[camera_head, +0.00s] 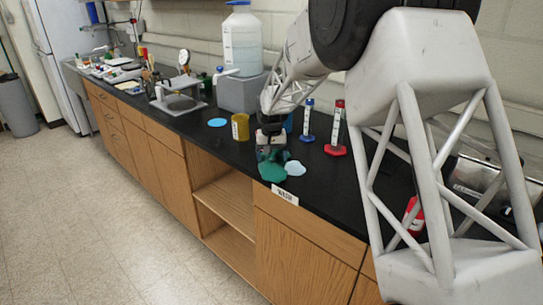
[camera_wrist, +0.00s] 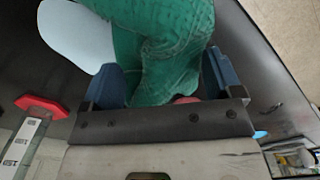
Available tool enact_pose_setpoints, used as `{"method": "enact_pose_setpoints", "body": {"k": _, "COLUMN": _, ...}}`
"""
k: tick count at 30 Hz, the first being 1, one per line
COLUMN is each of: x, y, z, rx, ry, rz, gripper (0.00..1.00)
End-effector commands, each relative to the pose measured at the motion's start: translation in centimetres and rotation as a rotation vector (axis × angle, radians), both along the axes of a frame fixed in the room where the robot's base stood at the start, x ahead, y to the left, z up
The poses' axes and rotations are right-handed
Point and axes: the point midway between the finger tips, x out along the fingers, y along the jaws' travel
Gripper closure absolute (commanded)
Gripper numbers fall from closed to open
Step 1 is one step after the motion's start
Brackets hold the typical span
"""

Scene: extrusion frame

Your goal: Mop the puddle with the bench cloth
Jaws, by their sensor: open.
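The green bench cloth (camera_head: 271,172) lies crumpled near the front edge of the black bench top. In the wrist view the cloth (camera_wrist: 160,45) stands up between the two blue fingers of my gripper (camera_wrist: 163,78). My gripper (camera_head: 270,152) is low over the cloth with its fingers apart on either side of it. I cannot tell whether they touch it. A pale blue puddle (camera_head: 296,169) lies right beside the cloth, to its right. The puddle (camera_wrist: 75,35) is left of the cloth in the wrist view, and the cloth hides part of its edge.
Behind stand a yellow cup (camera_head: 240,128), a blue-footed cylinder (camera_head: 308,122) and a red-footed cylinder (camera_head: 338,125). A blue disc-like patch (camera_head: 217,122) lies further left. A large jug (camera_head: 242,45) stands on a grey block. A WASH label (camera_head: 285,195) marks the bench's front edge.

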Motion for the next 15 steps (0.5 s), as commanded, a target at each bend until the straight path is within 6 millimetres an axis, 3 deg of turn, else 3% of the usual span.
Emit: {"method": "enact_pose_setpoints", "body": {"k": 15, "x": 0.0, "y": 0.0, "z": -1.7, "rx": 0.0, "ry": 0.001, "rz": 0.0, "gripper": 0.15}}
